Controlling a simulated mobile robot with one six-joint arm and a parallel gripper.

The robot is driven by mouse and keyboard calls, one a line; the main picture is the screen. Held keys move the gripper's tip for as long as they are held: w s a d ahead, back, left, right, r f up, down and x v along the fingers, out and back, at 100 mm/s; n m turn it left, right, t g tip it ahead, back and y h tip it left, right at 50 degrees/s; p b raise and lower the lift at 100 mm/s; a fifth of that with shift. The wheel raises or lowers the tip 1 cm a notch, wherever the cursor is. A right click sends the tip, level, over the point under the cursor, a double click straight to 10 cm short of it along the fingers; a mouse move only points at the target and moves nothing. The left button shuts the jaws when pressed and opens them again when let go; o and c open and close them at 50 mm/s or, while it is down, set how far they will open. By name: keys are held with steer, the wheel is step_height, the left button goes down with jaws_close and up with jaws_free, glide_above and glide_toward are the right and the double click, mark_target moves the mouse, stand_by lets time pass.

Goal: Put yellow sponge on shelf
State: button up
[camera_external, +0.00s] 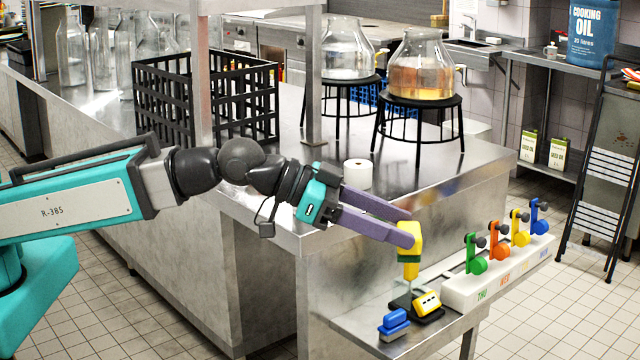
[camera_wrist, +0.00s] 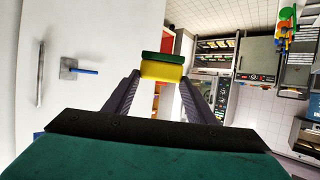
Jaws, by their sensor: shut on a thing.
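My gripper (camera_external: 408,231) is shut on a yellow sponge (camera_external: 410,245). In the wrist view, the sponge (camera_wrist: 162,72) shows as a yellow block with a dark green layer, between the fingertips of my gripper (camera_wrist: 163,85). In the external view it is held above a low steel ledge (camera_external: 355,322) at the counter's end, over a black stand with a yellow item (camera_external: 427,304). Whether its lower end touches anything there is hard to tell. Which surface is the shelf is not clear.
A blue block with a grey base (camera_external: 393,324) sits on the ledge. A white rack (camera_external: 500,280) with green, orange, yellow and blue clips stands to the right. The counter holds a white roll (camera_external: 357,173), a black crate (camera_external: 205,98) and glass jars on stands (camera_external: 422,68).

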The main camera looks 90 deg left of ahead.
steer(key=shift+r, duration=0.1)
step_height(320, 180, up, 11)
steer(key=p, duration=1.1)
steer(key=s+a+f+n+y+b, duration=0.2)
steer(key=s+a+f+b, duration=0.15)
steer(key=a+b, duration=0.5)
steer(key=s+a+f+n+g+y+b, duration=0.15)
steer(key=s+a+b, duration=0.4)
steer(key=a, duration=0.55)
steer(key=s+a+f+n+y+b, duration=0.2)
steer(key=s+a+f+b, duration=0.1)
steer(key=a+b, duration=0.55)
steer(key=s+a+f+n+g+y+b, duration=0.1)
steer(key=s+a+f+y+b, duration=0.1)
steer(key=s+a+f+b, duration=0.3)
steer(key=s+a+f+n+g+y+b, duration=0.1)
steer(key=s+a+f+b, duration=0.4)
steer(key=s+a+b, duration=0.6)
steer(key=s+n+y+b, duration=0.1)
steer(key=s, duration=0.3)
steer(key=shift+w+a+n+g, duration=0.1)
steer(key=shift+w+n+g, duration=0.05)
steer(key=shift+n+g, duration=0.1)
